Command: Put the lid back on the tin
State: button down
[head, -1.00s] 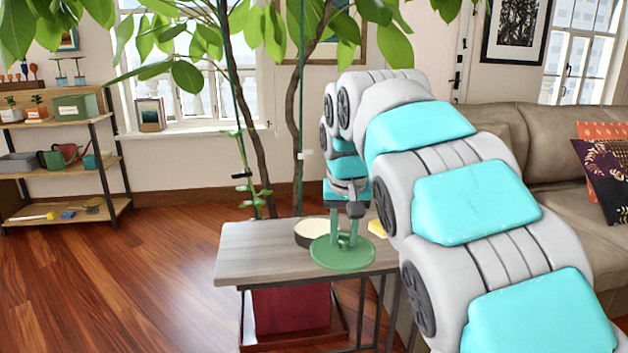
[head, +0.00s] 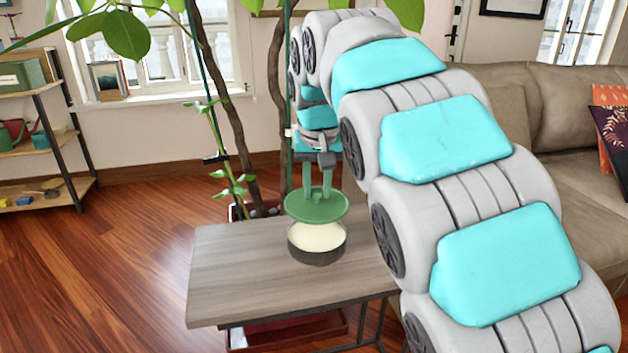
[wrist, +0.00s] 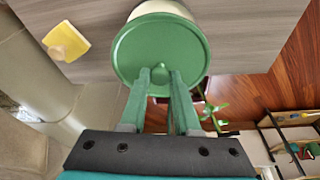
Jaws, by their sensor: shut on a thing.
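The tin (head: 317,250) is round and dark-sided with a cream top or inside, and stands on the grey wooden table. The green round lid (head: 316,207) is above the tin, apart from it in the head view and slightly toward the back. My gripper (head: 321,188) points down and is shut on the lid's knob. In the wrist view the lid (wrist: 160,50) hangs beyond my green fingers (wrist: 160,77) and covers most of the tin. The cream tin (wrist: 160,8) shows past the lid's upper edge.
The table (head: 235,280) is clear to the left of the tin. A yellow block (wrist: 66,41) lies on the table in the wrist view. A plant trunk (head: 230,110) rises behind the table, and a sofa (head: 570,150) stands to the right.

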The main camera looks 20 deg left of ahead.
aim_at(317, 205)
jog(key=shift+s+f+b, duration=0.1)
jog(key=shift+f+b, duration=1.45)
jog(key=shift+f, duration=1.55)
jog(key=shift+f, duration=0.15)
jog(key=shift+c, duration=0.4)
grip_release()
dwell(0.4)
jog(key=shift+r+p, duration=2)
jog(key=shift+r, duration=1.55)
jog(key=shift+c, duration=0.2)
